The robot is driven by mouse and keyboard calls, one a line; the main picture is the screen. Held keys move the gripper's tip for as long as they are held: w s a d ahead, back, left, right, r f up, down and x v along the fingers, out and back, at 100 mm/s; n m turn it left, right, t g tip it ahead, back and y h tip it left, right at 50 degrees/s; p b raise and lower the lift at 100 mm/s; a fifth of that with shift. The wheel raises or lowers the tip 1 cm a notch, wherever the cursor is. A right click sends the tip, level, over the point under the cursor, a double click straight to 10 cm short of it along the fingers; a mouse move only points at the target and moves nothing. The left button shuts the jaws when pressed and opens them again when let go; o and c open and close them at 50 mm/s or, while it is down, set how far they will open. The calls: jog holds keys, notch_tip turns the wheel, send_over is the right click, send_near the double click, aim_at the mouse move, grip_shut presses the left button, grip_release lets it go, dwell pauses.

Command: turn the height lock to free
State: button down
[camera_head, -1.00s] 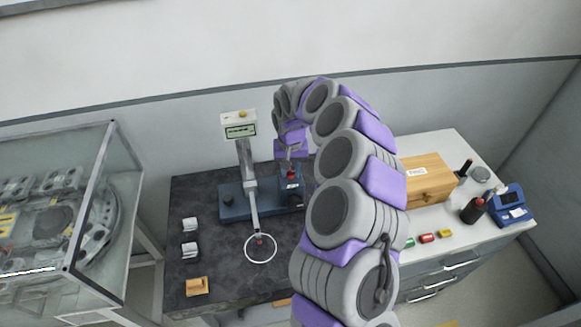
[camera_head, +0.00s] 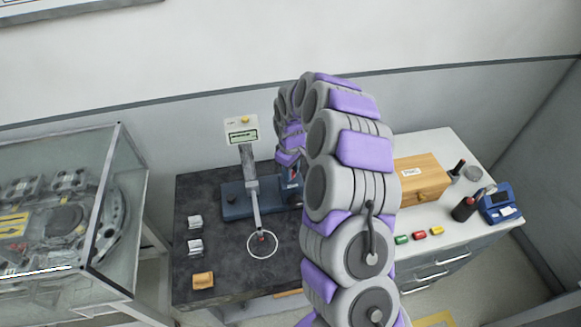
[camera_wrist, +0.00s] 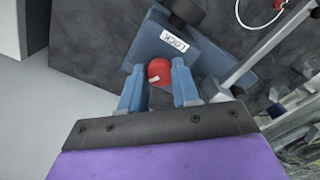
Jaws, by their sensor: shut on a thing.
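The height lock is a red knob (camera_wrist: 159,72) on the blue base of the device, beside a white label reading LOCK (camera_wrist: 174,40). In the wrist view my gripper (camera_wrist: 160,82) has its two blue fingers on either side of the red knob, shut on it. In the head view the blue device (camera_head: 237,201) stands on the dark bench top with a grey post, a display box (camera_head: 241,130) and an arm ending in a white ring (camera_head: 262,245). My arm hides the knob and my fingertips there.
A black knob (camera_wrist: 186,12) sits past the label. White blocks (camera_head: 195,246) and an orange block (camera_head: 203,280) lie at the bench's left. A glass case (camera_head: 60,210) stands far left. A wooden box (camera_head: 422,180), dark bottles and small coloured blocks are on the white counter at right.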

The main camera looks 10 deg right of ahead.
jog(key=n+p, duration=0.1)
jog(key=n, duration=0.5)
jog(key=shift+w+r, duration=0.1)
jog(key=shift+w, duration=0.05)
jog(key=shift+n, duration=0.4)
jog(key=c, duration=0.8)
grip_release()
notch_tip(320, 180, up, 17)
jog(key=shift+r+p, duration=0.1)
jog(key=shift+p, duration=0.45)
jog(key=s+a+r+m+g+b, duration=0.1)
jog(key=s+r+m+b, duration=0.3)
jog(key=s, duration=1)
jog(key=s+f+m+b, duration=0.1)
jog(key=s+m, duration=0.4)
jog(key=s, duration=1)
jog(key=s+f+m, duration=0.1)
jog(key=s+m, duration=0.1)
jog(key=s, duration=0.2)
jog(key=s+f+m+b, duration=0.1)
jog(key=s+f+m, duration=0.1)
jog(key=s, duration=0.3)
jog(key=s+d+f+m+b, duration=0.1)
jog(key=s+m, duration=0.1)
jog(key=s, duration=0.2)
jog(key=shift+s+f+g, duration=0.25)
jog(key=shift+f+g, duration=0.05)
jog(key=shift+g, duration=0.1)
